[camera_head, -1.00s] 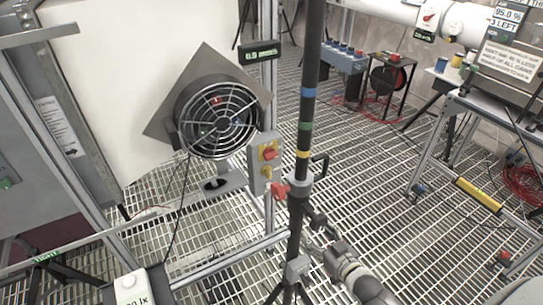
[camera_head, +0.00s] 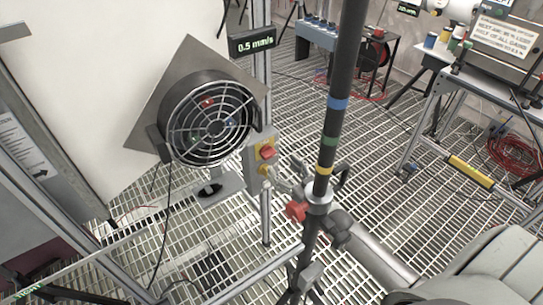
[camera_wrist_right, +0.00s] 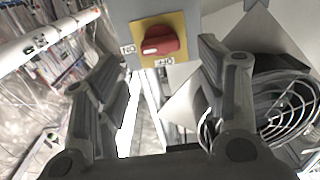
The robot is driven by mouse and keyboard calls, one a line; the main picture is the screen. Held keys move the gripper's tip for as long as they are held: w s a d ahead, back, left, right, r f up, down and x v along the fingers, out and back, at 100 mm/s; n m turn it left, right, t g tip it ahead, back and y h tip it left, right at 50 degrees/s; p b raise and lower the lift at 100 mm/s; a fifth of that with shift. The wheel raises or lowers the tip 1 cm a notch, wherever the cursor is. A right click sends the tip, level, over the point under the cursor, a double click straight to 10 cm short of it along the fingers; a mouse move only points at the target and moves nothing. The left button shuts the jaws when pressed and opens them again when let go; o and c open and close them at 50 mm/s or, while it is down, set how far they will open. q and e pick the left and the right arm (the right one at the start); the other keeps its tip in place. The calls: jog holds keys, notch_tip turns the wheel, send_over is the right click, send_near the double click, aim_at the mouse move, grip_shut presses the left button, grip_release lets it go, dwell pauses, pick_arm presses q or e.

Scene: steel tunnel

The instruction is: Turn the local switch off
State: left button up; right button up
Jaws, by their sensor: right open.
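The local switch is a red rotary knob (camera_head: 267,153) on a yellow plate, on a grey box beside the fan. In the right wrist view the red knob (camera_wrist_right: 160,41) sits on its yellow plate (camera_wrist_right: 150,60), with small label text at its left and lower edge. My right gripper (camera_head: 284,178) is just right of and below the box, partly hidden by the black pole. In the wrist view its two fingers (camera_wrist_right: 160,68) are spread wide and empty. The knob appears between and beyond them, with no contact visible. My left gripper is not in view.
A black pole (camera_head: 331,140) with coloured bands and a red clamp knob (camera_head: 296,211) stands close in front of my right arm. A caged fan (camera_head: 210,120) is left of the switch box. A small display (camera_head: 252,43) hangs above.

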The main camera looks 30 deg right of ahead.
aim_at(271, 157)
jog(key=w, duration=0.3)
jog(key=shift+w+a, duration=0.3)
jog(key=shift+w+a+f, duration=0.1)
jog(key=shift+w+a, duration=0.1)
jog(key=shift+w, duration=1.3)
jog(key=c, duration=1)
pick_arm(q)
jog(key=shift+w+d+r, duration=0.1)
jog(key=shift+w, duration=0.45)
